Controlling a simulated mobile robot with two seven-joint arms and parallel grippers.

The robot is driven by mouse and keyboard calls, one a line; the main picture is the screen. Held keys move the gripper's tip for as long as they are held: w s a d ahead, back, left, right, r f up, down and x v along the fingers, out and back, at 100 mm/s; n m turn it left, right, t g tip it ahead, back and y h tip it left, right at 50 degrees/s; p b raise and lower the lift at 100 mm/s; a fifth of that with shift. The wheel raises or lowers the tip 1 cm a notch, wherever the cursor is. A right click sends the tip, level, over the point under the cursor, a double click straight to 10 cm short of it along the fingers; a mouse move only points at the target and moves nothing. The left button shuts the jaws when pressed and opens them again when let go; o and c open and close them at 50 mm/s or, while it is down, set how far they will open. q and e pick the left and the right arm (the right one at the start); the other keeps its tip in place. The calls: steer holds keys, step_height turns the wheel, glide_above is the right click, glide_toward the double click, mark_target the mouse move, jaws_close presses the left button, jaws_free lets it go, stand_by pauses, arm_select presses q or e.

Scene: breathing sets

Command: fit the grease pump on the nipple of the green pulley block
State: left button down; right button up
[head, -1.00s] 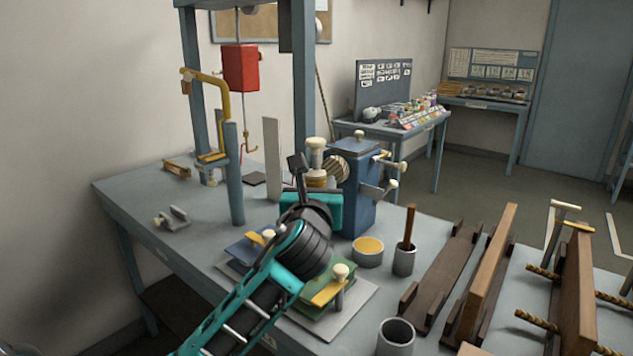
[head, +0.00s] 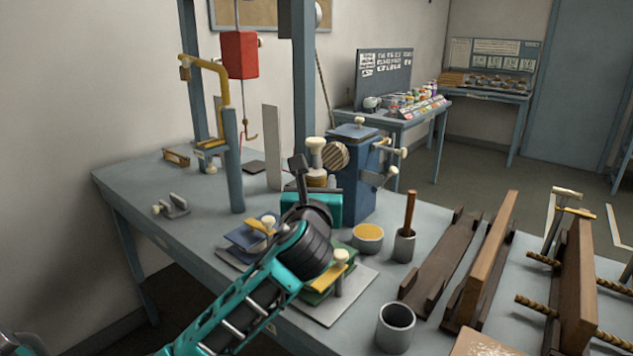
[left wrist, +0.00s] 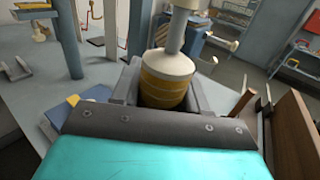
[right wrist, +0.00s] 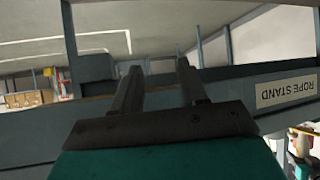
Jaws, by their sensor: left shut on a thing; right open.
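The green pulley block (head: 345,278) lies on a pale board (head: 330,318) on the grey table. It has a yellow strap and a cream-topped part on top; my left arm partly covers it. My left gripper (head: 316,190) is shut on the grease pump (head: 316,158), upright and above the table beyond the block. In the left wrist view, the pump's yellow-banded body (left wrist: 166,82) sits between the fingers, with a cream collar and grey rod above. The nipple is not clear to me. My right gripper (right wrist: 156,75) is open and empty, seen only in its wrist view.
A blue pulley block (head: 245,238) lies left of the green one. A blue box-like stand (head: 357,185) is behind the pump. A yellow-filled pot (head: 368,238), a cup with a brown handle (head: 404,246) and an empty cup (head: 396,328) stand right. Wooden racks fill the far right.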

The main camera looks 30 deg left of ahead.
arm_select(q)
steer(key=shift+f+b, duration=0.5)
steer(key=shift+f, duration=1.9)
steer(key=c, duration=0.7)
jaws_free()
steer(key=shift+o, duration=1.1)
steer(key=shift+f, duration=0.15)
steer(key=v, duration=1.3)
